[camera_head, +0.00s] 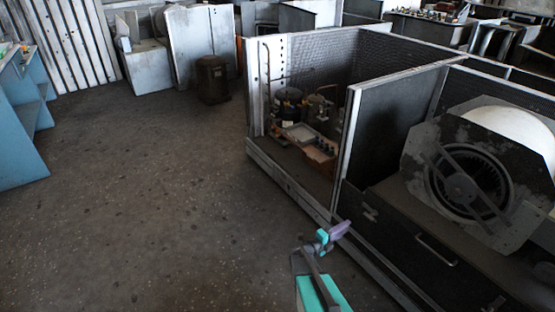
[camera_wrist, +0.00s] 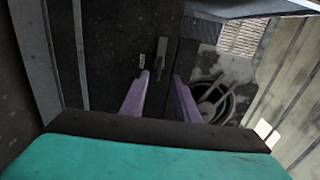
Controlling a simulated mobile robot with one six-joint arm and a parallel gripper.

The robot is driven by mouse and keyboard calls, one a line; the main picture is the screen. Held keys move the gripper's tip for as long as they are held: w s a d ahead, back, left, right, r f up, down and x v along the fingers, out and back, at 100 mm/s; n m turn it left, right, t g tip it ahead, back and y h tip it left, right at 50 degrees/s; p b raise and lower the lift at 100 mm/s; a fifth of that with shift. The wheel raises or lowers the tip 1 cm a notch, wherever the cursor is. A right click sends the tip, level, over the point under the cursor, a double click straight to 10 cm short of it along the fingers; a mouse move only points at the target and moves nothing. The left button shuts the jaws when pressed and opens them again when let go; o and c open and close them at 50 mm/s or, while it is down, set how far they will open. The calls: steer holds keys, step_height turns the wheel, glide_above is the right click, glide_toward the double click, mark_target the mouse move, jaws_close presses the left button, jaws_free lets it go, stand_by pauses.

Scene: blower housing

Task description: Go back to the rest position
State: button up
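My gripper (camera_head: 342,229) is at the bottom middle of the head view, in front of the dark metal cabinet (camera_head: 400,245). In the wrist view its two purple fingers (camera_wrist: 160,76) stand apart with nothing between them. The blower housing (camera_head: 493,125), with a round dark fan opening and a crossbar, sits on the cabinet at the right. It also shows in the wrist view (camera_wrist: 238,70), beyond the right finger and partly hidden by it. A handle on the dark panel (camera_wrist: 161,53) shows beyond the fingertips, apart from them.
An open bay left of the cabinet holds a compressor (camera_head: 289,103) and a wooden tray of parts (camera_head: 318,150). A blue shelf unit (camera_head: 20,130) stands at the far left. A dark cylinder (camera_head: 212,80) stands on the floor farther back. The concrete floor (camera_head: 140,200) is clear at left.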

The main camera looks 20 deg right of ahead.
steer(key=a+r+y+p, duration=0.2)
steer(key=a+p, duration=0.2)
steer(key=a, duration=0.6)
steer(key=s+a+f+m+g+y+p, duration=0.2)
steer(key=s+a+f+m+g+y, duration=0.15)
steer(key=s+a+m, duration=0.6)
steer(key=s+a+f+m+g+y+p, duration=0.2)
steer(key=s+a+m+y+p, duration=0.15)
steer(key=s+a+m, duration=0.55)
steer(key=s+a+m+g+y, duration=0.1)
steer(key=s+a+m+y, duration=0.3)
steer(key=a+m, duration=0.4)
steer(key=s+a+m+g+y, duration=0.1)
steer(key=s+a+m+y, duration=0.3)
steer(key=m, duration=0.7)
steer(key=shift+s+a+r+g+y, duration=0.35)
steer(key=shift+s+a, duration=1)
steer(key=shift+a, duration=0.85)
steer(key=shift+m, duration=0.25)
